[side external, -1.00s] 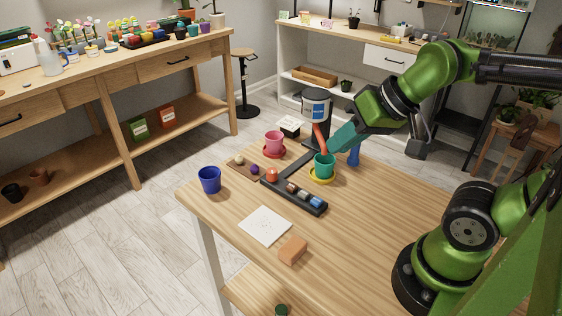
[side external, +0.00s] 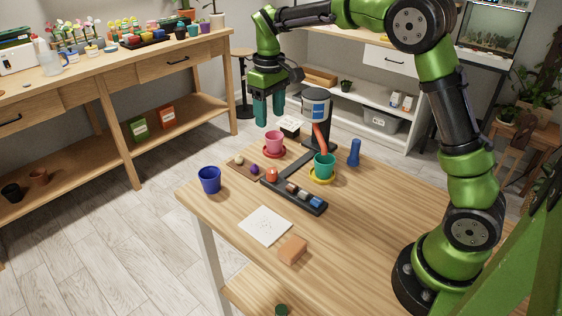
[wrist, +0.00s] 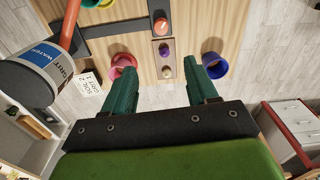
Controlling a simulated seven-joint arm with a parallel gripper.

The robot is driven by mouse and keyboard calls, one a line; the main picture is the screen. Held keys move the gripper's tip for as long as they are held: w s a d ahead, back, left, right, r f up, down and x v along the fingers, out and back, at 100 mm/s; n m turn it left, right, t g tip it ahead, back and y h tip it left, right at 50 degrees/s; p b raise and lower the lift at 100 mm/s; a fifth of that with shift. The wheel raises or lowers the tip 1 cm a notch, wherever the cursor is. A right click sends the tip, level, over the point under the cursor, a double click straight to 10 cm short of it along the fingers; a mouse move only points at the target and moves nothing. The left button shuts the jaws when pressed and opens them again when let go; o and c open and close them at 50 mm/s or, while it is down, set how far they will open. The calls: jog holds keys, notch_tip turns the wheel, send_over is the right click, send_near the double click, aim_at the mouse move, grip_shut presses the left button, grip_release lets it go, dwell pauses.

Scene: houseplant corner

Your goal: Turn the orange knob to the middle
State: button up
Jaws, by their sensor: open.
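The orange knob (side external: 272,174) stands on the black base (side external: 264,181) of the dispenser on the wooden table. In the wrist view the knob (wrist: 161,25) sits at the top middle, with a small pale mark on it. I cannot tell exactly where the mark points. My gripper (side external: 269,122) points down, high above the table's back edge, behind and well above the knob. Its two teal fingers are apart with nothing between them; in the wrist view the open fingers (wrist: 160,70) are below the knob.
The dispenser canister (side external: 316,104) has an orange spout over a teal pot (side external: 324,166).

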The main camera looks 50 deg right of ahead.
send_near(272, 170)
notch_tip(272, 170, down, 9)
jog(key=shift+w+r, duration=0.1)
dwell(0.4)
jog(key=shift+c, duration=0.2)
jog(key=c, duration=1)
